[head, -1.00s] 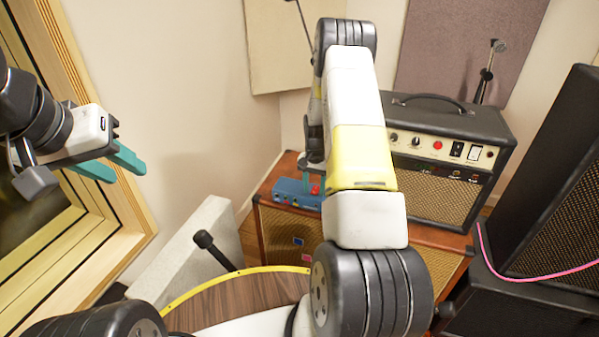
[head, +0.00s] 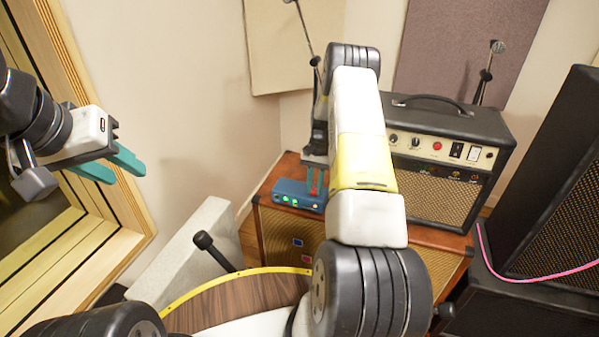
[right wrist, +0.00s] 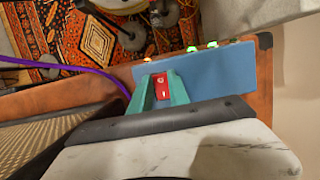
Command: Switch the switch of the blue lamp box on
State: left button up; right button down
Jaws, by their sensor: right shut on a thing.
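The blue lamp box (head: 290,190) sits on the left part of the brown speaker cabinet's top. Small lamps on its front glow green in the head view. It fills the upper middle of the right wrist view (right wrist: 220,72), with green and orange lights along its edge. Its red switch (right wrist: 162,86) lies between the teal fingers of my right gripper (right wrist: 161,92), which is shut on it. In the head view my right gripper (head: 315,182) reaches down at the box's right end. My left gripper (head: 112,166) is open and empty at the far left, away from the box.
A black amplifier (head: 440,150) stands on the cabinet (head: 290,235), right of my right arm. A large black speaker (head: 550,180) and a pink cable (head: 520,276) are at the right. A microphone (head: 205,240) stands in front. A purple cable (right wrist: 75,68) shows in the wrist view.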

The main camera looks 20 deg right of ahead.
jog(key=c, duration=1.2)
grip_release()
jog(key=shift+c, duration=0.2)
jog(key=v, duration=0.8)
jog(key=s+a+r+n+t, duration=0.1)
jog(key=s+a+r, duration=0.2)
jog(key=r, duration=0.5)
jog(key=s+a+r+n+t, duration=0.1)
jog(key=s+a+r+t, duration=0.15)
jog(key=r, duration=0.55)
jog(key=s+a+r+n+t, duration=0.1)
jog(key=s+a+r, duration=0.2)
jog(key=r, duration=0.6)
jog(key=s+a+r+n+t, duration=0.1)
jog(key=s+a+r, duration=0.1)
jog(key=s, duration=0.5)
jog(key=s+a+r+n+t, duration=0.1)
jog(key=s+a+r+n, duration=0.1)
jog(key=s, duration=0.6)
jog(key=s+a+r+n+t, duration=0.2)
jog(key=s+a, duration=0.2)
jog(key=s, duration=0.4)
jog(key=shift+a+r, duration=0.25)
jog(key=shift+r, duration=0.1)
